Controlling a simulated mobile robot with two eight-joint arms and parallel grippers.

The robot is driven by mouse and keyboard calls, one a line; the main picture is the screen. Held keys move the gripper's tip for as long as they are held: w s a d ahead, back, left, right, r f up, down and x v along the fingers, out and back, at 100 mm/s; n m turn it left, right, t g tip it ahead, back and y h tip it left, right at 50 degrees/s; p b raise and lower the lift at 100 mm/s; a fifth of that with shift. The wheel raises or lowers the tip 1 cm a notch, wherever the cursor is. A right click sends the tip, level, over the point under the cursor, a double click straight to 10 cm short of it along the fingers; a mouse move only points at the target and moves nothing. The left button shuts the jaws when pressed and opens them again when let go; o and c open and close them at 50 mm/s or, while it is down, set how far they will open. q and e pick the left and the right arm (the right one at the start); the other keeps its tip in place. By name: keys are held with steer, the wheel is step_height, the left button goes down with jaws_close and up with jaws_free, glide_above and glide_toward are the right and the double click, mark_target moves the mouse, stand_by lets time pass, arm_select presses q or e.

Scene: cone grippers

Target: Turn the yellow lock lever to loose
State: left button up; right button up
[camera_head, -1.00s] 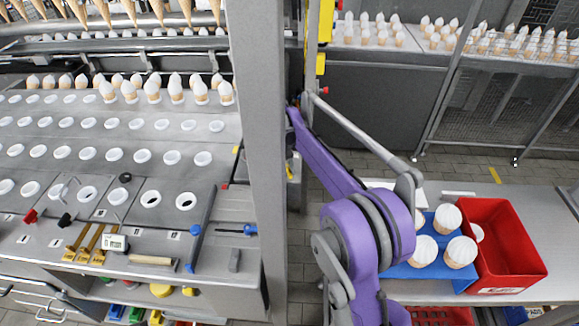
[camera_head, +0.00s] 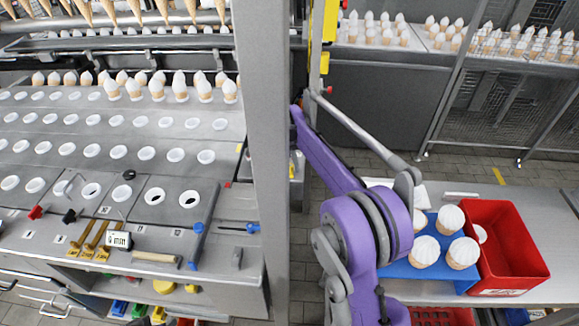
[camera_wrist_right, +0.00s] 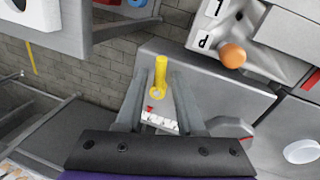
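The yellow lock lever (camera_wrist_right: 161,70) shows in the right wrist view, on a grey panel, pointing up in the picture from a round pivot. A white label (camera_wrist_right: 160,121) with a small red mark sits just below the pivot. My right gripper (camera_wrist_right: 161,82) is open, with one finger on each side of the lever and visible gaps between. I cannot tell how deep the fingertips reach around it. In the head view my purple right arm hides its gripper, and I cannot make out the lever there. My left gripper is in neither view.
An orange knob (camera_wrist_right: 233,56) stands on a grey unit right of the lever. In the head view, a red bin (camera_head: 536,268) and a blue cone holder (camera_head: 405,270) lie beside my arm. A grey post (camera_head: 262,150) stands left of it.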

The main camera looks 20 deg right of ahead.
steer(key=shift+o, duration=0.4)
steer(key=shift+r, duration=0.1)
step_height(320, 180, up, 7)
steer(key=a, duration=0.1)
steer(key=shift+w+a+p, duration=0.2)
steer(key=shift+p, duration=0.1)
